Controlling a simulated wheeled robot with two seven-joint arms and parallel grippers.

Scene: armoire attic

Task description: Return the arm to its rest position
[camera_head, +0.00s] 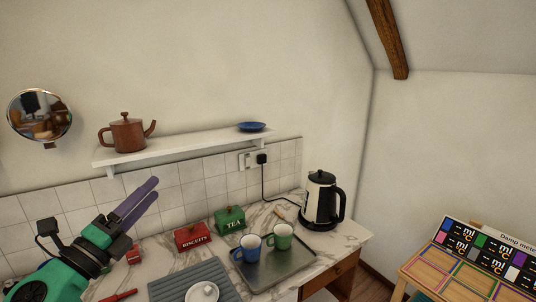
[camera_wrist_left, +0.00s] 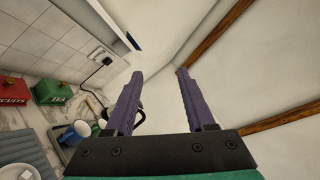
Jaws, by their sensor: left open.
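My left gripper (camera_head: 143,203), with purple fingers on a green and black arm, is raised above the left part of the marble counter (camera_head: 343,243). It points up and to the right, in front of the tiled wall. In the left wrist view its two fingers (camera_wrist_left: 157,88) stand apart with nothing between them. Parts of the counter and the kettle show behind the left finger there. My right gripper is in neither view.
A shelf (camera_head: 185,150) holds a brown teapot (camera_head: 128,134) and a blue dish (camera_head: 252,126). Red (camera_head: 192,237) and green (camera_head: 230,220) tins, a tray (camera_head: 272,270) with blue (camera_head: 248,249) and green (camera_head: 281,237) mugs, and a kettle (camera_head: 320,203) stand on the counter.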

